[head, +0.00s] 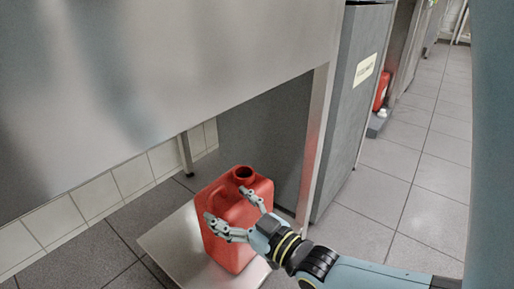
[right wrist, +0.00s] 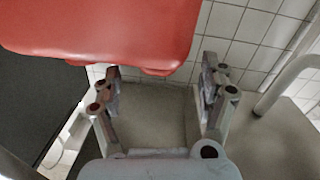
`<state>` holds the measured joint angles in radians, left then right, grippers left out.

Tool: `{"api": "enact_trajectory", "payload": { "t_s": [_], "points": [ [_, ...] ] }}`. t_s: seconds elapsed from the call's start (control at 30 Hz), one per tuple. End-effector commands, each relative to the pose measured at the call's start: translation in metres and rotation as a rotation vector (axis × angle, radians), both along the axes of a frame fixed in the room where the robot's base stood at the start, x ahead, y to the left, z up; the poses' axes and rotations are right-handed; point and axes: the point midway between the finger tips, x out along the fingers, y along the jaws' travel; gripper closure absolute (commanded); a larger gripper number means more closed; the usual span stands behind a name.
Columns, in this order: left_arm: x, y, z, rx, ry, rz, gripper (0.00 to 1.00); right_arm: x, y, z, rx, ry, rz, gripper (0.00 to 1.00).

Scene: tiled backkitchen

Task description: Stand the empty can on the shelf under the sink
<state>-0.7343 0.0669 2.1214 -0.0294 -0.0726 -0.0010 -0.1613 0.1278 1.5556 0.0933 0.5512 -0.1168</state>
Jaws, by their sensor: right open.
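The red can (head: 236,240) is upright over the steel shelf (head: 183,239) under the sink (head: 150,80), and its base appears to rest on the shelf. Its open neck faces up, with no cap on it. My right gripper (head: 230,205) comes in from the right and is open, its fingers spread in front of the can's upper part and handle. In the right wrist view the can (right wrist: 100,30) fills the top left, beyond the open fingertips (right wrist: 161,70). Whether a finger touches the can is unclear. My left gripper is out of view.
A steel leg (head: 314,140) stands close to the right of the can. A grey cabinet (head: 350,100) is beyond it. Another red container (head: 382,91) stands farther back on the right. Tiled floor (head: 400,190) is open at right.

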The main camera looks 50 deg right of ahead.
Motion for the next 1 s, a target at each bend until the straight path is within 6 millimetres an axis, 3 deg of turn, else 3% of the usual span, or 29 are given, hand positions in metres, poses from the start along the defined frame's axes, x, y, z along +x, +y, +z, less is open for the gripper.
{"api": "enact_trajectory", "payload": {
  "t_s": [0.1,0.4,0.63,0.83,1.0],
  "points": [
    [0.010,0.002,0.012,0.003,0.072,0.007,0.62,-0.025,0.000,0.004,0.000,0.001,0.000,0.22],
    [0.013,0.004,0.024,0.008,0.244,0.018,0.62,-0.077,-0.001,0.002,0.000,0.001,0.000,0.22],
    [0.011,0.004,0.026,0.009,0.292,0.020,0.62,-0.090,0.002,0.000,0.007,0.049,0.003,0.22],
    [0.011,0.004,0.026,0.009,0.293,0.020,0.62,-0.103,0.020,-0.003,0.037,0.363,0.011,0.22],
    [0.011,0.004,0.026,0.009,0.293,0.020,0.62,-0.137,0.031,0.008,0.052,0.674,-0.005,0.22]
  ]
}}
